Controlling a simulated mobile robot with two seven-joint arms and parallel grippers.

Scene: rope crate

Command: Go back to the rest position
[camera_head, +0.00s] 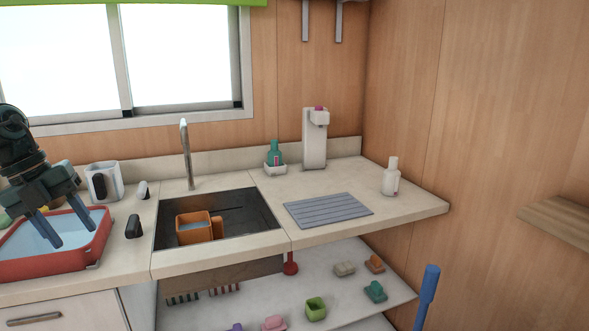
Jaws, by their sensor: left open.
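My left gripper (52,230) comes in at the left edge, above a red tray (100,237) with a pale blue inside. Its two fingers point down and stand apart. I see nothing between them. Whether the fingertips touch the tray's inside I cannot tell. My right gripper does not show.
The counter holds a sink (249,206) with an orange container (187,235) in it, a faucet (186,155), a white canister (101,181), a grey ridged mat (328,210), a white dispenser (314,142) and a white bottle (390,177). Several small items lie on the shelf (340,295) below.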

